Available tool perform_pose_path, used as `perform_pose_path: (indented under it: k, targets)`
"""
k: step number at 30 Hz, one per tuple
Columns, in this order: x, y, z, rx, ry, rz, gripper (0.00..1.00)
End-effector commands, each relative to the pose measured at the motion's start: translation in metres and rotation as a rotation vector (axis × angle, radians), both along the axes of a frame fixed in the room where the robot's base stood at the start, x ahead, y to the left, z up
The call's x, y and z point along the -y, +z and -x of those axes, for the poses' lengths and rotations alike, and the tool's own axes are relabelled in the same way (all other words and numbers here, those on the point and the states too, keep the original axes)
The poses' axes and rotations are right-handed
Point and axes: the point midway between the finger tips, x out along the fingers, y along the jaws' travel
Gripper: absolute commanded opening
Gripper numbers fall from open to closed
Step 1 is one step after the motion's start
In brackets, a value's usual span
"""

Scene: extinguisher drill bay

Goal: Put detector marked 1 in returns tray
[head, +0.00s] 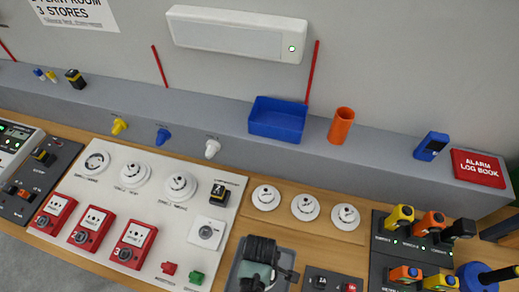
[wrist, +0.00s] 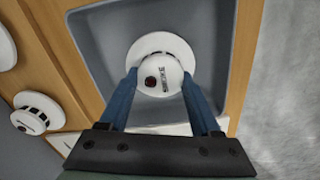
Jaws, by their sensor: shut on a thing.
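A white round detector (wrist: 158,68) with a dark red spot and small print sits between the blue fingers of my gripper (wrist: 160,80) in the wrist view. The fingers are shut on its sides. I cannot read a number on it. It is inside the outline of a grey tray (wrist: 98,45); whether it touches the tray floor I cannot tell. In the head view my gripper (head: 260,280) is over the grey tray (head: 236,272) at the bottom centre and hides the detector. No label shows on the tray.
More sit on the white panel (head: 228,262) at left. A blue bin (head: 277,120) and an orange cup (head: 341,126) stand on the ledge. Switch box (head: 333,282) is close right.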

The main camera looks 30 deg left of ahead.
Motion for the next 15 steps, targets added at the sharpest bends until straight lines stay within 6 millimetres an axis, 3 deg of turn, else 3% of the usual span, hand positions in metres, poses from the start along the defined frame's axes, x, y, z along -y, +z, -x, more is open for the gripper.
perform_pose_path:
  k: [9, 10, 15]
  targets:
    - [-0.0002, -0.0035, -0.0004, 0.001, 0.0, 0.0, 0.04]
    - [-0.0001, -0.0036, -0.0003, 0.0, 0.0, 0.0, 0.66]
    - [-0.0001, -0.0026, -0.0002, 0.0, 0.0, 0.0, 0.94]
